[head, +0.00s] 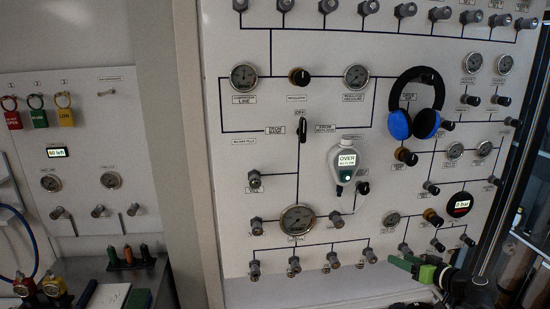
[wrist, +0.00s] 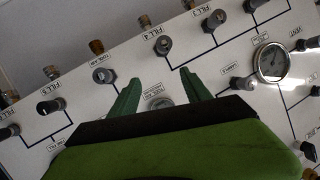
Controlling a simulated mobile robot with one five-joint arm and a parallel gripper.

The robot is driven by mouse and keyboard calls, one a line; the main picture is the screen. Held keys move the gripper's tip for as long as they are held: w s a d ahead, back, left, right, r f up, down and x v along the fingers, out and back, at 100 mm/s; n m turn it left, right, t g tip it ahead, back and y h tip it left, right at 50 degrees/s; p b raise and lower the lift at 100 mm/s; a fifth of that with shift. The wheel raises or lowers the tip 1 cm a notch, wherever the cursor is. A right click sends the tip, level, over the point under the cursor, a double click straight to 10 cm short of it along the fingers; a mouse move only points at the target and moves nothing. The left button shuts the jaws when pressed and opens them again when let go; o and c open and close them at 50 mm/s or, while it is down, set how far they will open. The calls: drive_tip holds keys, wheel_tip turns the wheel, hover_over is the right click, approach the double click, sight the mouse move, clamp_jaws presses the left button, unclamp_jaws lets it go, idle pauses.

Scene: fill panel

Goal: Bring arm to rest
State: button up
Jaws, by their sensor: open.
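My gripper (head: 412,266) is at the lower right of the head view, in front of the bottom part of the white fill panel (head: 225,200). Its green fingers are apart with nothing between them. In the wrist view my gripper (wrist: 157,85) points at the panel (wrist: 95,65), which looks tilted there. A knob (wrist: 163,46) and a fitting (wrist: 104,76) show beyond the fingertips. A gap between fingers and panel is hard to judge.
Blue headphones (head: 414,105) hang on the panel. A grey handheld meter (head: 347,165) reads "OVER". A round gauge (head: 297,219) sits low on the panel. A dark upright frame (head: 512,150) stands at right.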

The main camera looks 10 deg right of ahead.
drive_tip(key=w+a+f+n+g+y, duration=0.1)
drive_tip(key=w+a+f+g, duration=0.15)
drive_tip(key=a, duration=0.45)
drive_tip(key=w+a+f+g+y, duration=0.15)
drive_tip(key=a+f, duration=0.25)
drive_tip(key=a, duration=0.4)
drive_tip(key=s+a+f+g+h, duration=0.1)
drive_tip(key=a+f+g, duration=0.2)
drive_tip(key=a, duration=0.4)
drive_tip(key=s+a+f+g+h, duration=0.2)
drive_tip(key=a+f+g, duration=0.1)
drive_tip(key=a, duration=0.5)
drive_tip(key=s+a+f+g+h, duration=0.2)
drive_tip(key=a+f+g, duration=0.1)
drive_tip(key=a, duration=0.4)
drive_tip(key=shift+a+f+g, duration=0.3)
drive_tip(key=shift+a+g, duration=0.1)
drive_tip(key=shift+s+h, duration=0.1)
drive_tip(key=shift+h, duration=0.15)
